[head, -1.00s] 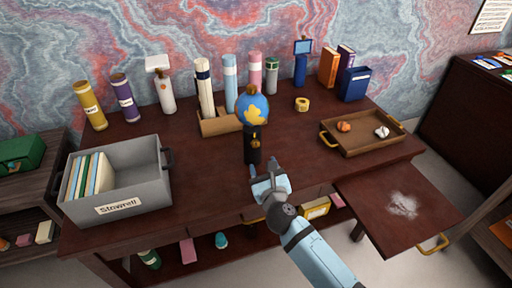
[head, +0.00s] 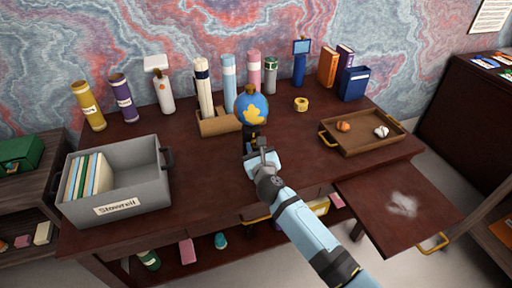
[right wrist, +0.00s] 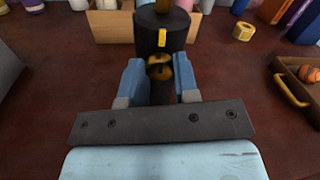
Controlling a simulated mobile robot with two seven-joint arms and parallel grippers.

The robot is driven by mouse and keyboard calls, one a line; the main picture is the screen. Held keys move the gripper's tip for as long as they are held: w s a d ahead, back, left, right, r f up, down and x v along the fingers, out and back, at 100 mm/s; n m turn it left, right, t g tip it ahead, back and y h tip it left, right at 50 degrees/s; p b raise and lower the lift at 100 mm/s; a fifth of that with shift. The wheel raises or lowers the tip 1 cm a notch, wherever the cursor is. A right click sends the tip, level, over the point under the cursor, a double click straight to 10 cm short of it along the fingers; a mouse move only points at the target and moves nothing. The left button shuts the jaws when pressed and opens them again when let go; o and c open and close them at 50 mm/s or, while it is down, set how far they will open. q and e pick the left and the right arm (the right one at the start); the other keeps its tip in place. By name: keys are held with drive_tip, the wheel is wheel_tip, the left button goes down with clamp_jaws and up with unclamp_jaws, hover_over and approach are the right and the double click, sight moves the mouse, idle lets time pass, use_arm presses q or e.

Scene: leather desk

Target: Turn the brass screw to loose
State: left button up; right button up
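The brass screw (right wrist: 160,68) is set in the front of the black stand (right wrist: 163,30) that carries a blue globe (head: 251,108) with a yellow patch. My right gripper (right wrist: 160,78) has its blue fingers closed in on either side of the screw, close against it. In the head view the right gripper (head: 262,156) is at the stand's front and hides the screw and much of the stand (head: 250,132). My left gripper is in neither current view.
A grey bin (head: 125,185) of folders is at left, and a wooden tray (head: 360,147) with small objects is at right. The desk (head: 205,172) is clear around the stand's front.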

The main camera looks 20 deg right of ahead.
drive_tip(key=shift+c, duration=1.1)
use_arm(q)
wheel_tip(320, 180, up, 12)
drive_tip(key=p, duration=1.3)
drive_tip(key=shift+s+a+p, duration=0.3)
drive_tip(key=shift+a+p, duration=0.1)
drive_tip(key=shift+a, duration=0.05)
use_arm(e)
drive_tip(key=n, duration=1.7)
drive_tip(key=shift+n, duration=0.3)
use_arm(q)
drive_tip(key=shift+d+r, duration=0.1)
